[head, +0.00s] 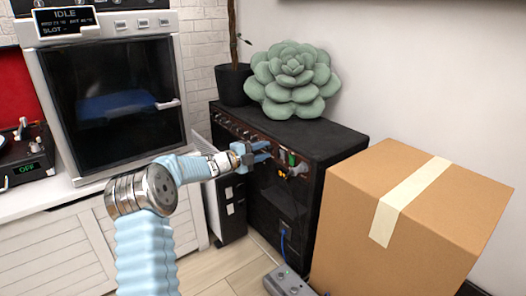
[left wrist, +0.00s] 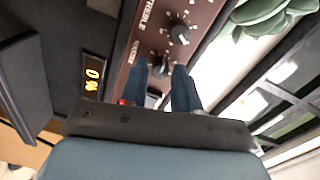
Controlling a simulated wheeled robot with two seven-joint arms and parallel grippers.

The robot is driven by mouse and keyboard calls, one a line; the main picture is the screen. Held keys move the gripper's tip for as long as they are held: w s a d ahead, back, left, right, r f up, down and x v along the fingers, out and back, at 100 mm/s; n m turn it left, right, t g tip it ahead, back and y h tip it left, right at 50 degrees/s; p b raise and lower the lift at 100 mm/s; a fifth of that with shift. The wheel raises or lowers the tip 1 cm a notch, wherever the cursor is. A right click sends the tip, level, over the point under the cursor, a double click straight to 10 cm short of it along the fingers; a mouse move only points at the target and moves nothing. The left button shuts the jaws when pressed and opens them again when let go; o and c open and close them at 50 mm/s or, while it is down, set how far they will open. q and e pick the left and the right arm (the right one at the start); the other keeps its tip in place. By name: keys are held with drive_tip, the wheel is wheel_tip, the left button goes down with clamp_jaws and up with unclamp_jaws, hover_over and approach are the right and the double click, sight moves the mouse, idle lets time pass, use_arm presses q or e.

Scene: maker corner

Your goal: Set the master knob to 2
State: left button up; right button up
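The black amplifier cabinet (head: 325,148) stands against the wall with a row of knobs along the top of its front. In the left wrist view a dark master knob (left wrist: 160,68) with a pale pointer sits on the brown panel (left wrist: 150,30), its small label hard to read. The knob marked TREBLE (left wrist: 180,34) is beyond it. My left gripper (head: 268,152) is at the amplifier's front; in the left wrist view its blue fingers (left wrist: 162,82) stand apart, either side of the master knob. I cannot tell whether they touch it. The knob's exact setting is unclear. My right gripper is not in view.
A small amber display (left wrist: 93,76) is beside the knobs. A green succulent (head: 292,80) and a dark plant pot (head: 234,84) are on the amplifier. A cardboard box (head: 400,215) stands close on the right. A grey device (head: 288,281) lies on the floor. An oven (head: 112,95) is left.

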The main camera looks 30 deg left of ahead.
use_arm(q)
drive_tip(key=p+v, duration=0.1)
drive_tip(key=v, duration=1.2)
drive_tip(key=shift+s+a+f, duration=0.1)
drive_tip(key=shift+a, duration=0.05)
